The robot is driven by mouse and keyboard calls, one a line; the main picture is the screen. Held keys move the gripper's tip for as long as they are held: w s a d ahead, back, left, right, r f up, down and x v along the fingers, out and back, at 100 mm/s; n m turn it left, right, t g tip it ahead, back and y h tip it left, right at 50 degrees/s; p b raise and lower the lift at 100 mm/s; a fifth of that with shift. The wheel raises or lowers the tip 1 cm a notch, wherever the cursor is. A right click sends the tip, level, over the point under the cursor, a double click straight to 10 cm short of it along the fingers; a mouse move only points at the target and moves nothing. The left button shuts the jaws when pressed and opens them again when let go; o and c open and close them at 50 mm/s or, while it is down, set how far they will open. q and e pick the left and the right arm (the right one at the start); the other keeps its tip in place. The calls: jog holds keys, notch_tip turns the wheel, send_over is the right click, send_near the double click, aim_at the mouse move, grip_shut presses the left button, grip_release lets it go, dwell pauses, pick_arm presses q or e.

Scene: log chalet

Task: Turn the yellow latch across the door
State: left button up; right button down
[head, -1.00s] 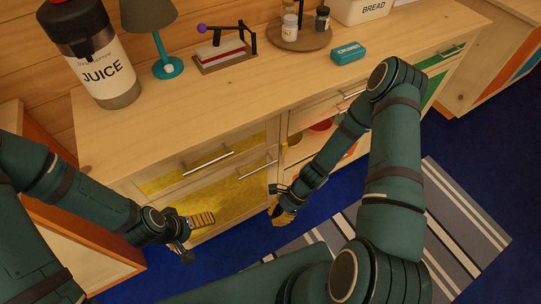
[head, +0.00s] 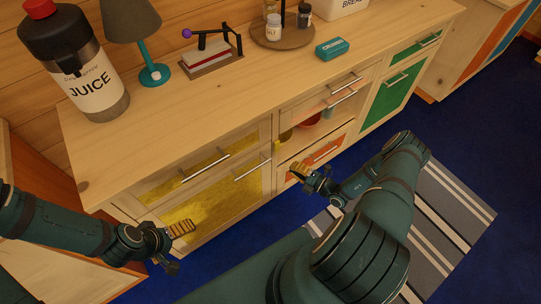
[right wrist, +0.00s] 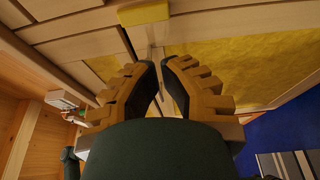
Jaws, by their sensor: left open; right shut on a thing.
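The cabinet door with a yellow panel (head: 200,205) is at the lower left of the sideboard in the head view. The yellow latch (head: 277,147) shows small on the upright beside it. In the right wrist view the latch (right wrist: 143,13) is a yellow block at the top, just beyond my fingertips. My right gripper (head: 293,168) is in front of the sideboard, below and right of the latch. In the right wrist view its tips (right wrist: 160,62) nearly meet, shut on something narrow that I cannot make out. My left gripper (head: 180,247) is open and empty in front of the yellow door.
Bar handles (head: 252,170) stick out from the drawers and doors. A striped rug (head: 440,215) lies on the blue floor.

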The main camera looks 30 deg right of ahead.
aim_at(267, 153)
pick_arm(q)
jog(key=shift+f+b, duration=0.3)
pick_arm(e)
jog(key=x, duration=1)
jog(key=shift+a, duration=0.15)
pick_arm(q)
jog(key=shift+w+a+f, duration=0.1)
jog(key=shift+a+f, duration=0.2)
jog(key=shift+a, duration=0.05)
pick_arm(e)
jog(key=shift+f+n+g, duration=0.25)
jog(key=shift+n+g, duration=0.15)
jog(key=shift+n, duration=0.4)
